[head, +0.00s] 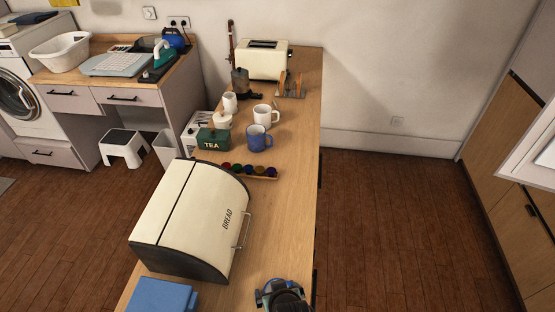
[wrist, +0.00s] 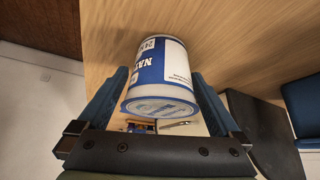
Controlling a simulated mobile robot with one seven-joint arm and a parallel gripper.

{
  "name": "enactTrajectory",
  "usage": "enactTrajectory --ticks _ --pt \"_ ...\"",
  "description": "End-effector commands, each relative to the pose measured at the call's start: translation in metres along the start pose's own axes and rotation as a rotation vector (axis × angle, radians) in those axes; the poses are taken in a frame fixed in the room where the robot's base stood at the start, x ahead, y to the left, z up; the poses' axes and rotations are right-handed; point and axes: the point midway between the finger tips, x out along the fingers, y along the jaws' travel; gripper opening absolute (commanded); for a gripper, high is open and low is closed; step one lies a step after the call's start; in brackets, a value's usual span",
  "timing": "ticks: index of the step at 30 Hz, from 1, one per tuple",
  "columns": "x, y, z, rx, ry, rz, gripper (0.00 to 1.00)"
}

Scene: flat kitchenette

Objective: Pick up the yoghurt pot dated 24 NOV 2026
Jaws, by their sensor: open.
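In the wrist view a white and blue yoghurt pot (wrist: 162,78) lies between the two blue fingers of my open gripper (wrist: 160,82). Its label shows part of a date, "24 N", and the letters "NAT"; the rest is turned out of sight. I cannot tell whether either finger touches it. In the head view my gripper (head: 283,291) is at the bottom edge, over the right side of the wooden counter (head: 262,220); I cannot make out the pot there.
The cream bread bin (head: 195,220) stands left of my gripper, with a blue object (head: 162,295) in front of it. Farther back are a green tea tin (head: 213,140), a blue mug (head: 259,138), white mugs and a toaster (head: 263,60). Open floor lies to the right.

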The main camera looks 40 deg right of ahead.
Motion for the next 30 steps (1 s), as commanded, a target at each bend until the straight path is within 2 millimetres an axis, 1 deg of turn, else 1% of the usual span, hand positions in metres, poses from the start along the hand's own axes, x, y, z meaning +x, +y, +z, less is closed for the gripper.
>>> enactTrajectory --ticks 5,6,8,9,11,12,14,15,19,20,26,30 --pt "0.0003 0.0002 -0.0002 0.0 0.001 0.0 1.0" --pt "0.0002 0.0001 -0.0002 0.0 0.001 0.0 0.98" --pt "0.0002 0.0001 -0.0002 0.0 0.001 0.0 0.87" --pt "0.0002 0.0001 -0.0002 0.0 0.001 0.0 0.8" --pt "0.0001 0.0001 -0.0002 0.0 0.0 0.0 0.69" --pt "0.0001 0.0001 -0.0001 0.0 0.0 0.0 0.62" --pt "0.0001 0.0 -0.0001 0.0 0.0 0.0 0.51" --pt "0.0001 0.0 -0.0001 0.0 0.0 0.0 0.44" --pt "0.0 0.0 0.0 0.0 0.0 0.0 0.21" --pt "-0.0002 0.0 -0.0007 0.0 0.002 0.0 0.19" --pt "-0.0004 0.0 -0.0009 0.0 0.002 0.0 0.19" --pt "-0.004 0.0 -0.0036 0.0 0.003 0.0 0.19"
